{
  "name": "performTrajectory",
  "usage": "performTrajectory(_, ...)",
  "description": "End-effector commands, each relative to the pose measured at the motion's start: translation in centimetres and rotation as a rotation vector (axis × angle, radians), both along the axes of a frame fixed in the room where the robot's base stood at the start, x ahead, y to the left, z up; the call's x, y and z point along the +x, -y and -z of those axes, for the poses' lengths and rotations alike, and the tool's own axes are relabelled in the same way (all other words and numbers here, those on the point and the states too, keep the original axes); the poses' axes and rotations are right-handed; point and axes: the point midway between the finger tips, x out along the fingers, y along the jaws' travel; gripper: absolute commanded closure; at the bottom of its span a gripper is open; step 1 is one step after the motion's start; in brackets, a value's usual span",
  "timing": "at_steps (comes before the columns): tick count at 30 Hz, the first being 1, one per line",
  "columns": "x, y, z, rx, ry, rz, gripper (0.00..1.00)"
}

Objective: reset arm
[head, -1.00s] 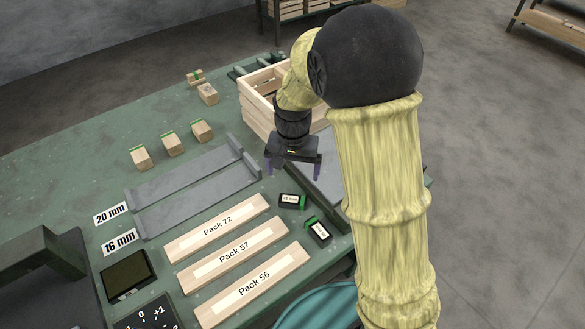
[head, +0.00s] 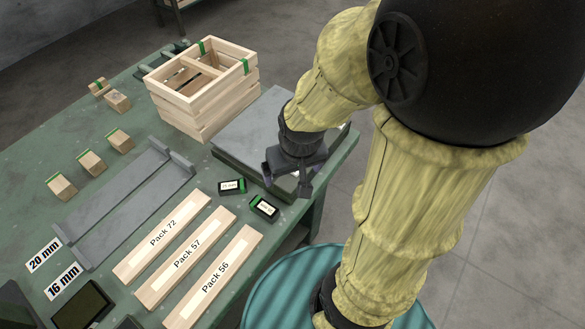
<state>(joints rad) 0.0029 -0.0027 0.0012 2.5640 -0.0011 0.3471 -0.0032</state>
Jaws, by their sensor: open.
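My gripper (head: 287,184) hangs from my yellow arm over the front edge of the grey flat plate (head: 247,130), at the right side of the green table. Its jaws are open and nothing shows between them. The arm fills the right part of the head view and hides some of the floor and part of the plate's right side.
A wooden crate (head: 218,107) stands behind the plate. Two small black boxes (head: 232,186) (head: 264,207) lie left of my gripper. Packs 72 (head: 163,236), 57 (head: 187,258) and 56 (head: 214,277) lie at the front. A teal round object (head: 268,290) is below the table edge.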

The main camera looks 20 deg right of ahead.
Motion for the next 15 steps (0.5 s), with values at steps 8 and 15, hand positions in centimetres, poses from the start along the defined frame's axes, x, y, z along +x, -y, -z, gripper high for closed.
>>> performTrajectory(8, 0.1, 0.0, -0.8, 0.001, -0.001, 0.002, 0.06)
performTrajectory(15, 0.1, -0.1, -5.3, 0.001, -0.001, 0.002, 0.06)
